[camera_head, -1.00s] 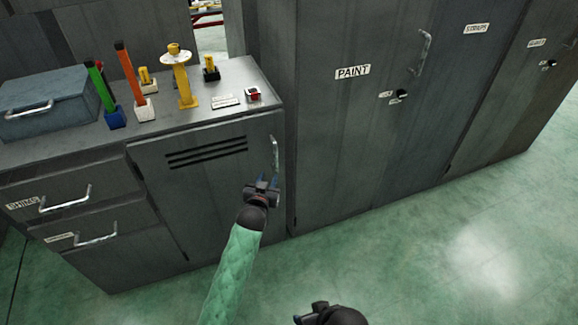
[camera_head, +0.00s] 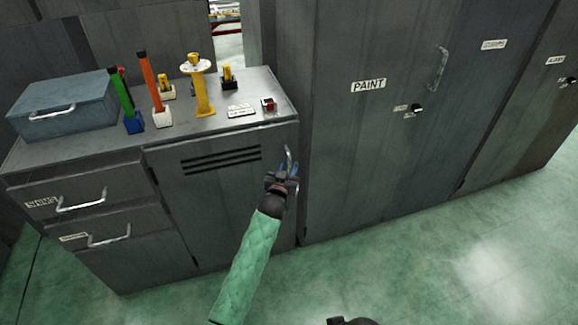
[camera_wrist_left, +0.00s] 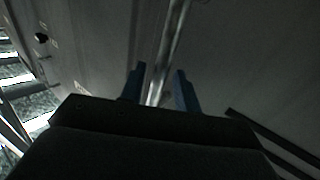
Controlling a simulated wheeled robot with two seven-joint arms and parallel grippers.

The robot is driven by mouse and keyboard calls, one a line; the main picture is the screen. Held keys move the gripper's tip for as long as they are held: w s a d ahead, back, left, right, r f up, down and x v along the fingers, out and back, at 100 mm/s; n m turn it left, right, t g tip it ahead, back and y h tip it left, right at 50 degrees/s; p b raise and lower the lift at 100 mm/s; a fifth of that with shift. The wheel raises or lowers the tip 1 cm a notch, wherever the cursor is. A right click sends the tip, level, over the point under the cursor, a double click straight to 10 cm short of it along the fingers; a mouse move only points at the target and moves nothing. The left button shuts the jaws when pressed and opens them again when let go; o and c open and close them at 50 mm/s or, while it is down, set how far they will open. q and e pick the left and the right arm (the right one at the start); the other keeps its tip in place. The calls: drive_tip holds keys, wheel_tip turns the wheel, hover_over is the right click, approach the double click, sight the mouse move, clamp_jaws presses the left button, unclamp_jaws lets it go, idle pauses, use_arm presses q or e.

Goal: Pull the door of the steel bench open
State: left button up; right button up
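The grey steel bench (camera_head: 90,150) stands at the left, with its vented door (camera_head: 215,205) under the right part of the top. The door looks closed. Its upright metal handle (camera_head: 289,158) is near the door's right edge. My left gripper (camera_head: 289,168) is at the lower part of the handle. In the left wrist view its two blue fingers (camera_wrist_left: 160,90) are apart, and the handle bar (camera_wrist_left: 172,50) runs between them. A gap shows beside the bar, so the fingers do not look closed on it. Only a dark piece of my right arm (camera_head: 350,321) shows at the bottom edge; its gripper is out of view.
Drawers with handles (camera_head: 82,200) are left of the door. A blue toolbox (camera_head: 65,105), orange and green sticks and yellow parts stand on the bench top. A tall cabinet marked PAINT (camera_head: 360,140) stands close at the right. The green floor (camera_head: 430,260) in front is clear.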

use_arm(q)
drive_tip(key=shift+w+d, duration=0.1)
drive_tip(key=shift+w, duration=0.25)
drive_tip(key=shift+c, duration=0.2)
clamp_jaws()
